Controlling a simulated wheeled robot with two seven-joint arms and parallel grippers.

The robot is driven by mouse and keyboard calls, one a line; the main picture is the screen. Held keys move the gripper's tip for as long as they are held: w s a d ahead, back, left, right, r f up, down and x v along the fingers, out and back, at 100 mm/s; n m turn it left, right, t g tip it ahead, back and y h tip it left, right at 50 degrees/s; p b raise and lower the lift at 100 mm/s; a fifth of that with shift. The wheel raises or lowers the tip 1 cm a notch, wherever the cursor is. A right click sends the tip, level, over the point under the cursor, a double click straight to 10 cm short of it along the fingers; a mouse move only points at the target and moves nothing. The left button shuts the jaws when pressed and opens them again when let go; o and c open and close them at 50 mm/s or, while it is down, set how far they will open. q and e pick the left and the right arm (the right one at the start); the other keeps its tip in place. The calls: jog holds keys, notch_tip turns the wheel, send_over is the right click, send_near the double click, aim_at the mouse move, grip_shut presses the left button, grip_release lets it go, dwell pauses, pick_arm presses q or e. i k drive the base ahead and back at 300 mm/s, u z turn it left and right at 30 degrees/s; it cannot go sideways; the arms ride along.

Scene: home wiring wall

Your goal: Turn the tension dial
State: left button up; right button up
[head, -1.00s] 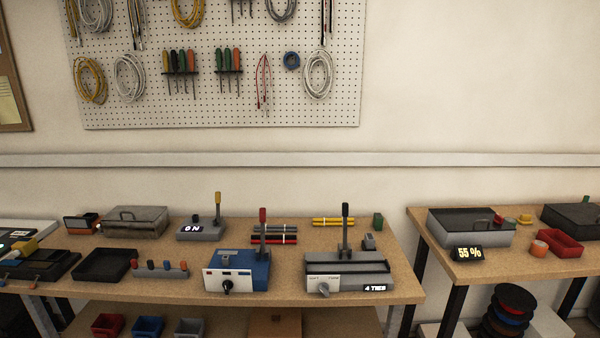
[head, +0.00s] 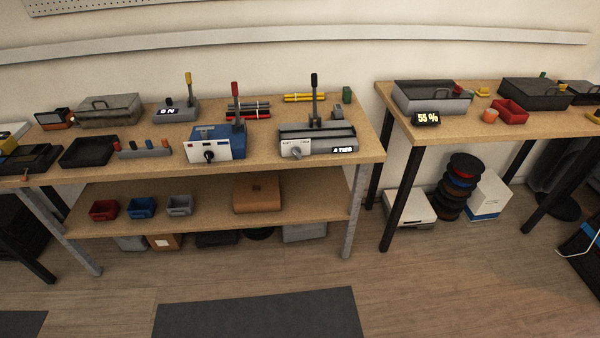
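The grey device with a black lever (head: 318,140) stands at the right end of the middle bench. Its white front plate bears a grey dial (head: 296,152) and a small lit display (head: 344,150) that seems to read "4 TIES". The plate's lettering is too small to read here. To its left is a blue device (head: 216,143) with a red-tipped lever and a black knob (head: 209,155) on its white front. I cannot tell from the lettering which knob is the tension dial. Neither of my grippers shows in the head view.
The middle bench (head: 320,172) has a lower shelf with red, blue and grey bins (head: 141,207). A second bench (head: 450,128) stands to the right, with a gap between. The floor in front is clear, with a dark mat (head: 260,315).

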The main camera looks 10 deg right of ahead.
aim_at(295, 151)
jog(key=u, duration=0.6)
jog(key=i, duration=1.1)
jog(key=z, duration=0.65)
